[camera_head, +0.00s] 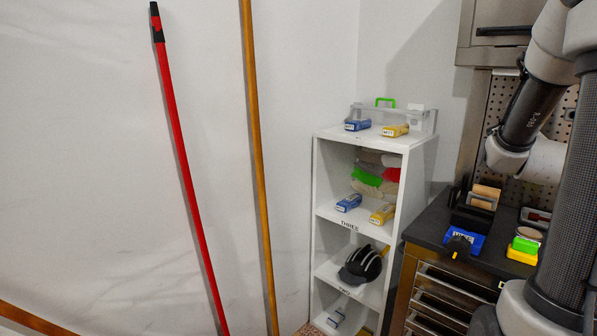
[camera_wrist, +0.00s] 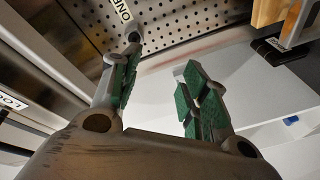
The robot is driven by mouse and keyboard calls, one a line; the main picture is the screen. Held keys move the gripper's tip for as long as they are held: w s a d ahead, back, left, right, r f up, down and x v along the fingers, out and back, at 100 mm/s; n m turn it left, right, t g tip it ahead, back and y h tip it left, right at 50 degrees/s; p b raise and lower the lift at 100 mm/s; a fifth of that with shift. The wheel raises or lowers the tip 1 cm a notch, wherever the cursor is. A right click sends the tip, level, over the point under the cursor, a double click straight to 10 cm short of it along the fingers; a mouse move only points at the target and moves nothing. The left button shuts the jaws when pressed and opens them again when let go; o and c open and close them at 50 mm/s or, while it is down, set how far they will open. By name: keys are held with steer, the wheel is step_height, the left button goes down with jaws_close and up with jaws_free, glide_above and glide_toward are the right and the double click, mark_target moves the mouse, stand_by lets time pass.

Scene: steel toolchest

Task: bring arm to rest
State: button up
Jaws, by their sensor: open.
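My gripper (camera_wrist: 160,85) shows in the wrist view with its two green-padded fingers spread apart. Nothing is between the fingers. The gripper faces a perforated metal panel (camera_wrist: 190,22) and a pale grey surface. In the head view my arm is folded at the right edge, above the dark-topped steel toolchest (camera_head: 425,232). The gripper itself is hidden or out of frame in that view.
A white shelf unit (camera_head: 322,170) holds small blue and yellow boxes, folded cloths and a dark cap-like item. Blue and yellow-green items lie on the toolchest top. A red pole (camera_head: 180,150) and a wooden pole (camera_head: 256,130) lean on the white wall. A steel cabinet (camera_head: 495,32) hangs above.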

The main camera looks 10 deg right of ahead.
step_height(320, 180, down, 10)
steer(key=s+a+m+g+y, duration=0.2)
steer(key=a+m+g+y, duration=0.1)
steer(key=g, duration=0.1)
steer(key=s+a+f+m+g+y, duration=0.2)
steer(key=s+a+f+g+y, duration=0.25)
steer(key=s+a, duration=0.3)
steer(key=s+a+r+g+y, duration=0.1)
steer(key=s+a+r, duration=0.1)
steer(key=s+a, duration=0.5)
steer(key=s+a+r+n+g+y, duration=0.1)
steer(key=s+a+r, duration=0.2)
steer(key=s+a, duration=0.4)
steer(key=a, duration=0.4)
steer(key=shift+r, duration=0.15)
steer(key=shift+y, duration=0.25)
